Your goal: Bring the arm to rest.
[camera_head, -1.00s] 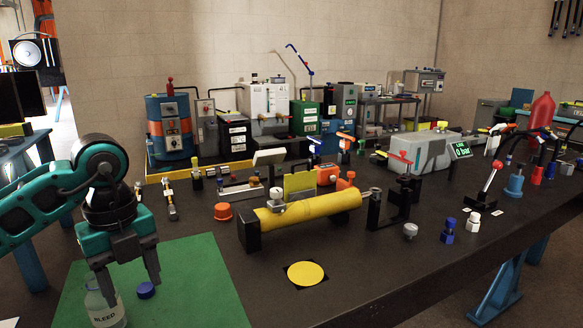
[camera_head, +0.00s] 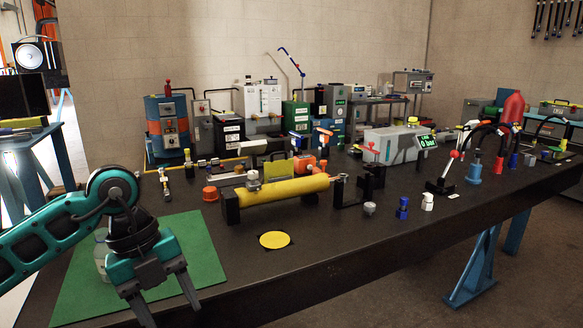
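My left gripper (camera_head: 166,301) is teal and dark grey, at the lower left over the front part of the green mat (camera_head: 205,250). Its two fingers point down and stand apart with nothing visible between them. A clear bottle (camera_head: 100,256) stands on the mat behind my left arm, mostly hidden by it. The blue cap is not visible. My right arm and gripper are not in view.
A yellow cylinder (camera_head: 285,191) lies in black supports at mid-bench. A yellow disc (camera_head: 274,240) lies on the bare dark bench (camera_head: 330,235) in front of it. Fittings, a grey unit with a green display (camera_head: 426,141) and hoses stand to the right.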

